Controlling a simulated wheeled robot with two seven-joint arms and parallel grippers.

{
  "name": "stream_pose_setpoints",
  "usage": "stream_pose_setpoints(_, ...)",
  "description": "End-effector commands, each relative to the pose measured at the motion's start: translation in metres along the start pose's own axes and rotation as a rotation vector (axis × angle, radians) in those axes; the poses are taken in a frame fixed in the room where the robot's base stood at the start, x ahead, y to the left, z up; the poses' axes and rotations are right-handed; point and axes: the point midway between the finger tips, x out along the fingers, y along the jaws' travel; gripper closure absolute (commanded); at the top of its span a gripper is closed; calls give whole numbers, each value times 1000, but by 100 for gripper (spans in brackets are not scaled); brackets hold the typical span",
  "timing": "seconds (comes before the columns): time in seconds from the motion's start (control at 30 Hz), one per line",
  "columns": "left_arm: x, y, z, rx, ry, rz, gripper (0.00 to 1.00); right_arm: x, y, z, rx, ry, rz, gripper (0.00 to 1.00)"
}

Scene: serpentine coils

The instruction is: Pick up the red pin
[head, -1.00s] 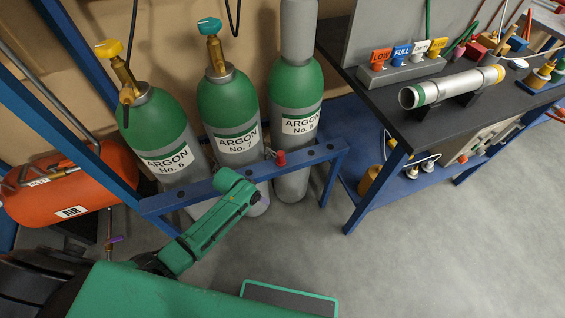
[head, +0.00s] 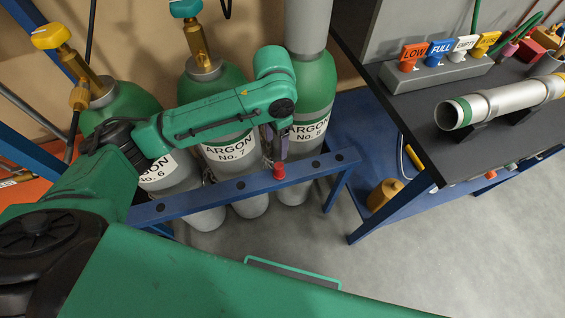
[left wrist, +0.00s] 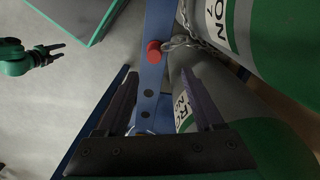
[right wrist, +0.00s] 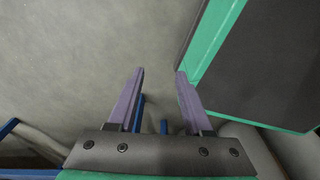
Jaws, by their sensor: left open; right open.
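The red pin (head: 279,171) stands upright on the blue rack rail (head: 237,187), in front of the gas cylinders. My left gripper (head: 283,155) hangs pointing down just behind and above it. In the left wrist view the red pin (left wrist: 154,51) lies ahead of the open, empty fingers (left wrist: 158,74), near the line between them and apart from both. A chain (left wrist: 178,42) ends close beside the pin. My right gripper (right wrist: 160,74) is open and empty over bare floor; it also shows in the left wrist view (left wrist: 55,54).
Green argon cylinders (head: 318,85) stand close behind the rail. A dark workbench (head: 440,135) with a silver tube (head: 500,100) and coloured tags (head: 440,54) stands to the right.

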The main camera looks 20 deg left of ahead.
Motion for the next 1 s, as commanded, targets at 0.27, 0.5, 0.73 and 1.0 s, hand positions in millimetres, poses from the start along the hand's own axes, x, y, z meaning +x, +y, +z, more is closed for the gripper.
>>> stream_pose_setpoints(0.27, 69, 0, -1, -2, 0, 2, 31, 11, -2, 24, 1, -35, -2, 50)
stream_pose_setpoints(0.5, 106, 6, -6, -1, 1, 2, 31, 18, 0, 17, 2, -24, 0, 50)
stream_pose_setpoints(0.73, 128, 6, -7, -1, 4, 0, 31, 20, 0, 15, 2, -19, 0, 50)
stream_pose_setpoints(1.0, 127, 6, -7, -1, 4, 1, 85, 20, 0, 15, 2, -19, 0, 50)
